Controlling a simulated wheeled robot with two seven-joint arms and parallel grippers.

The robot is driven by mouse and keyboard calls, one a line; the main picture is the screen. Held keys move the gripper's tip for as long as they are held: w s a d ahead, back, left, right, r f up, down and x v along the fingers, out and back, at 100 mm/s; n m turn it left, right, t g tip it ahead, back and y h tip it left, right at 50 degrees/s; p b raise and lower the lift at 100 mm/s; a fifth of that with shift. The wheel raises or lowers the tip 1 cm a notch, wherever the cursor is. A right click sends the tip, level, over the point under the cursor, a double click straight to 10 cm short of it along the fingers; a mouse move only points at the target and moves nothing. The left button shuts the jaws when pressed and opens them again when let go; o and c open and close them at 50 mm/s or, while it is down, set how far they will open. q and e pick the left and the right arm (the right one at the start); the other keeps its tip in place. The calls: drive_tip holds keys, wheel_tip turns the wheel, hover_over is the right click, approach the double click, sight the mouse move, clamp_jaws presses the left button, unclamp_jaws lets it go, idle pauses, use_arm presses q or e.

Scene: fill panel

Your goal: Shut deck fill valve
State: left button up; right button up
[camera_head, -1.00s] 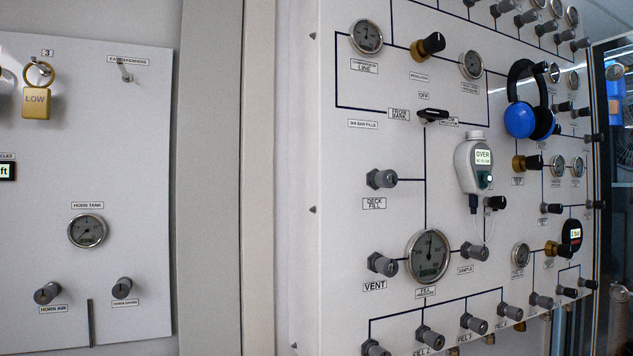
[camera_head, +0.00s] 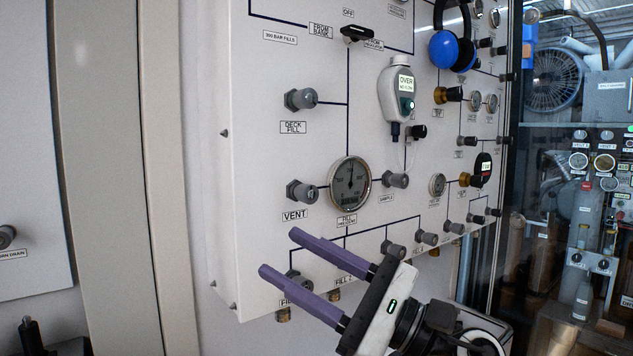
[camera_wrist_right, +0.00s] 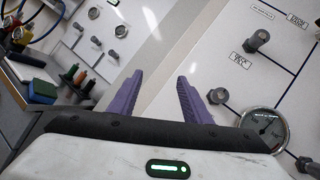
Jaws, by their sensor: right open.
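The deck fill valve (camera_head: 301,99) is a grey knob on the white panel, above its "DECK FILL" label; it also shows in the right wrist view (camera_wrist_right: 257,40), upper right. The vent valve (camera_head: 301,191) is a similar grey knob below it. My right gripper (camera_head: 280,255) has purple fingers spread apart and nothing between them. My left gripper is not in view.
A round fill pressure gauge (camera_head: 350,185) sits right of the vent valve. A grey-white handheld device (camera_head: 397,92) and blue headphones (camera_head: 452,48) hang on the panel. Several fill knobs (camera_head: 427,237) line the bottom.

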wheel_tip(320, 180, up, 6)
drive_tip(key=a+n+g+h, duration=0.1)
drive_tip(key=n+g+h, duration=0.1)
drive_tip(key=n, duration=1)
drive_tip(key=n+t+h+b, duration=0.2)
drive_tip(key=n+t+h, duration=0.55)
drive_tip(key=n, duration=0.45)
approach(310, 99)
drive_tip(key=p+x, duration=0.2)
drive_tip(key=x, duration=0.6)
drive_tip(key=shift+w+a+p, duration=0.1)
drive_tip(key=shift+w+p, duration=0.05)
drive_tip(key=shift+p, duration=0.2)
drive_tip(key=c, duration=1)
